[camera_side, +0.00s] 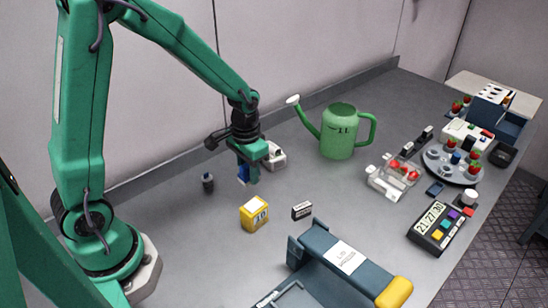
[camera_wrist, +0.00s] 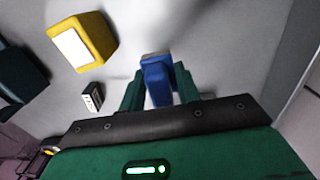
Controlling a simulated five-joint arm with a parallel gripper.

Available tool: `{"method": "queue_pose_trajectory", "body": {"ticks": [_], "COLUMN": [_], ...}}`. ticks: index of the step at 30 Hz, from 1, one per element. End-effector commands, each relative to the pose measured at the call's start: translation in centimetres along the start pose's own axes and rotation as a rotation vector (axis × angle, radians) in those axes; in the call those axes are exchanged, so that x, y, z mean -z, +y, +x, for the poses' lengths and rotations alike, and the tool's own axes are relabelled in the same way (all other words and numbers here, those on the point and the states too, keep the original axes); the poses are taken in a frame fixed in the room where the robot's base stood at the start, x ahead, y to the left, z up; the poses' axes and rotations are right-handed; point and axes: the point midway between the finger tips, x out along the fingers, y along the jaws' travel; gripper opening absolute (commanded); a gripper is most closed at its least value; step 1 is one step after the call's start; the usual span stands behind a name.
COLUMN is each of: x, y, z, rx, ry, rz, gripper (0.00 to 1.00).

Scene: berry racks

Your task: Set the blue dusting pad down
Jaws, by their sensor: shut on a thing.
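My gripper (camera_side: 246,172) is shut on the blue dusting pad (camera_side: 243,173), which shows as a small blue piece between the jaws. In the wrist view, the pad (camera_wrist: 157,80) sits between the two green fingers of my gripper (camera_wrist: 160,88) and sticks out past their tips. In the side view the pad seems to be held above the grey bench (camera_side: 190,235), behind the yellow box. I cannot tell how large the gap under it is. The jaws hide part of the pad.
A yellow box (camera_side: 254,213) and a small black-and-white block (camera_side: 301,210) stand in front. A dark bottle (camera_side: 208,183) is to the left, a white item (camera_side: 274,155) just right of my gripper. A green watering can (camera_side: 338,135) stands farther right. Bare bench lies between.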

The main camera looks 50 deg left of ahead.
Motion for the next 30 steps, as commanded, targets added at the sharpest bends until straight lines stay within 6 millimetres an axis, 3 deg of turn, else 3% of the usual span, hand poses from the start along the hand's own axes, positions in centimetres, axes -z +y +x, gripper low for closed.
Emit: {"method": "queue_pose_trajectory", "body": {"ticks": [7, 14, 24, 30], "x": [0.8, 0.8, 0.8, 0.8], "y": [-1.5, -1.6, -1.5, -1.5], "z": [1.0, 1.3, 4.5, 5.1], "rx": [0.000, 0.000, 0.000, 0.000], "ry": [0.001, 0.000, -0.002, 0.000], "rz": [0.001, 0.001, 0.001, 0.001], "gripper": [0.10, 0.10, 0.10, 0.10]}}
